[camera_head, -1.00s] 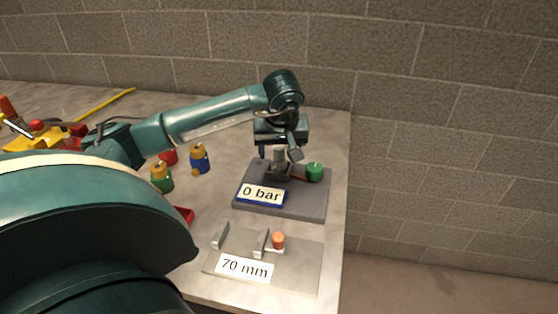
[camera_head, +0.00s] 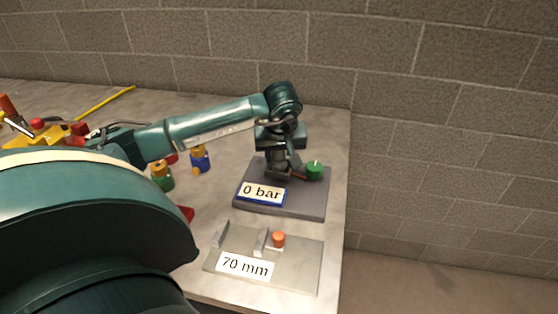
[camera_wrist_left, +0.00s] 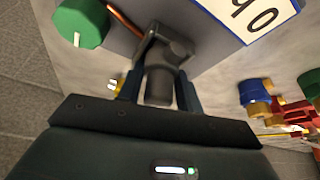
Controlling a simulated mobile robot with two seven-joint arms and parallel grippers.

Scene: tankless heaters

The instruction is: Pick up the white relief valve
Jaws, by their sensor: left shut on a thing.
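A grey cylindrical part (camera_wrist_left: 160,84) stands in a dark grey holder (camera_wrist_left: 158,45) on the test stand (camera_head: 307,207) with the "0 bar" label. It looks grey rather than white, and I cannot tell for sure that it is the relief valve. My left gripper (camera_wrist_left: 159,92) points down over the holder, with a finger on each side of the grey part, and is shut on it. In the head view the left gripper (camera_head: 279,164) hides most of this part. My right gripper is not in view.
A green knob (camera_head: 315,171) sits beside the holder. In front is a plate (camera_head: 303,274) with a "70 mm" label and an orange part (camera_head: 279,239). Blue-yellow (camera_head: 200,159) and green-yellow (camera_head: 162,176) valves stand to the left. A block wall (camera_head: 440,170) rises behind.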

